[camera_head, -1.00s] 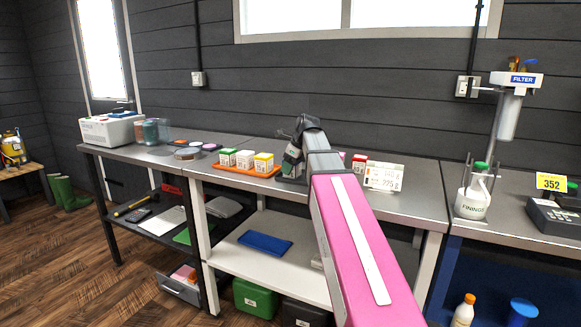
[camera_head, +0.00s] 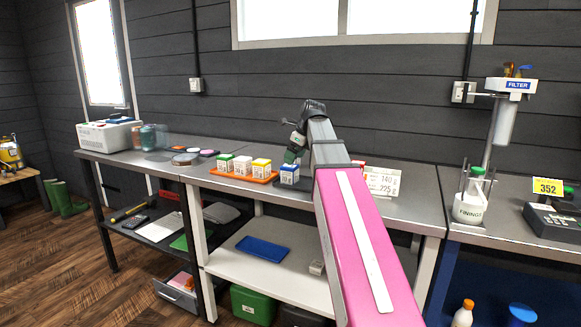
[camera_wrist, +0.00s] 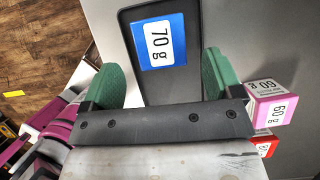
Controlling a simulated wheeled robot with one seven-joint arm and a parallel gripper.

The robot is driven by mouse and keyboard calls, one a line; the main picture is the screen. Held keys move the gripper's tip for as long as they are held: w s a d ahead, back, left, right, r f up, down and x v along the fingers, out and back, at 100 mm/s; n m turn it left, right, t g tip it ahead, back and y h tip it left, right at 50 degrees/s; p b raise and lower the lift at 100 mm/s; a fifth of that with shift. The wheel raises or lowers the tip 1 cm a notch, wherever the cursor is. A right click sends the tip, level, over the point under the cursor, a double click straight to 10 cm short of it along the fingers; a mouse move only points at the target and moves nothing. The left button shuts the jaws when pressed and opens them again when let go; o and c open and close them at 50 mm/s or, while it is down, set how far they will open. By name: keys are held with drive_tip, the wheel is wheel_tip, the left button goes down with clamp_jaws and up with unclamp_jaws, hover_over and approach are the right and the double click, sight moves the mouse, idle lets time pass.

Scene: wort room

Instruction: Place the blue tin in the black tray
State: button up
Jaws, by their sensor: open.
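The blue tin (camera_head: 289,174), with a white 70 g label, stands just right of the orange tray in the head view. In the wrist view the blue tin (camera_wrist: 160,42) sits within the outline of the black tray (camera_wrist: 160,88), at its upper part. The black tray is mostly hidden behind the tin and my arm in the head view. My gripper (camera_head: 294,152) is just above the tin. In the wrist view its green fingers (camera_wrist: 164,70) are spread wide, with clear gaps to the tin, and nothing is held between them.
An orange tray (camera_head: 231,175) with green, white and yellow tins is left of the blue tin. A pink tin (camera_wrist: 270,103) and a red tin (camera_wrist: 266,146) stand right of the black tray. The shelf below holds a blue tray (camera_head: 263,248).

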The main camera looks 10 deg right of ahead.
drive_tip(key=v, duration=0.4)
drive_tip(key=shift+d+r, duration=0.1)
drive_tip(key=shift+r, duration=0.2)
